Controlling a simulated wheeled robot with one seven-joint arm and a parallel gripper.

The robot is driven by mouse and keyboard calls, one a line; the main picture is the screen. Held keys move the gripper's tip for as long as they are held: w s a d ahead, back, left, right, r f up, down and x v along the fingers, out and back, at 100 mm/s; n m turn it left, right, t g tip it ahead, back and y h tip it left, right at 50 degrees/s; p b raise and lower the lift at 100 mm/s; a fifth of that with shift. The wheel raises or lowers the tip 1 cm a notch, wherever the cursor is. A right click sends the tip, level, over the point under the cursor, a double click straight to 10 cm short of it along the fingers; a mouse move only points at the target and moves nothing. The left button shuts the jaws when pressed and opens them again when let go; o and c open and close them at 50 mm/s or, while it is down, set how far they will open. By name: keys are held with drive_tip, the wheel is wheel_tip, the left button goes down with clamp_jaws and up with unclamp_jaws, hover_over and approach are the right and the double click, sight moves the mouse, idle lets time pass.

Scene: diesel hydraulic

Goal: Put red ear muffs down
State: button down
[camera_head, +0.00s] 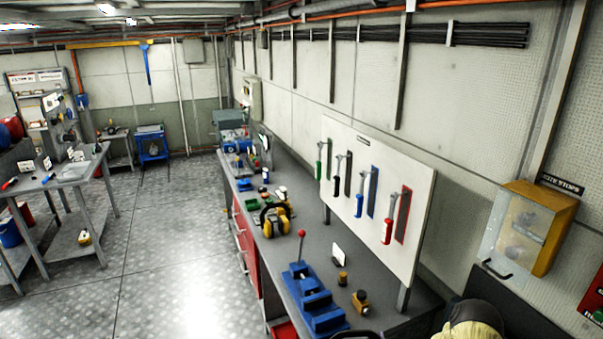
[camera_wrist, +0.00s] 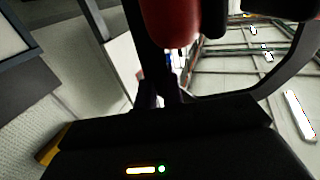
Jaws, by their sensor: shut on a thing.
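The red ear muffs (camera_wrist: 170,22) fill the upper middle of the wrist view, with one red cup and a dark curved headband visible. My gripper (camera_wrist: 163,92) is shut on them, and they show close to the camera, apart from any surface that I can make out. The exact grip point is dark and hard to tell. In the head view the gripper is not clearly seen. A dark curved edge shows at the bottom centre there, but I cannot tell what it is.
A long grey workbench (camera_head: 398,322) runs along the right wall. On it are yellow ear muffs (camera_head: 284,226), a blue stepped block (camera_head: 315,300) and small brass-coloured parts. A tool board (camera_head: 345,225) stands behind. A yellow wall box (camera_head: 553,235) is at right.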

wheel_tip(320, 180, down, 22)
drive_tip(key=b, duration=2.1)
drive_tip(key=shift+w+r, duration=0.15)
drive_tip(key=s+a+r, duration=0.2)
drive_tip(key=s+a, duration=0.2)
drive_tip(key=a, duration=0.3)
drive_tip(key=shift+s, duration=0.25)
drive_tip(key=shift+a+r, duration=0.1)
drive_tip(key=shift+r, duration=0.05)
drive_tip(key=shift+a, duration=0.1)
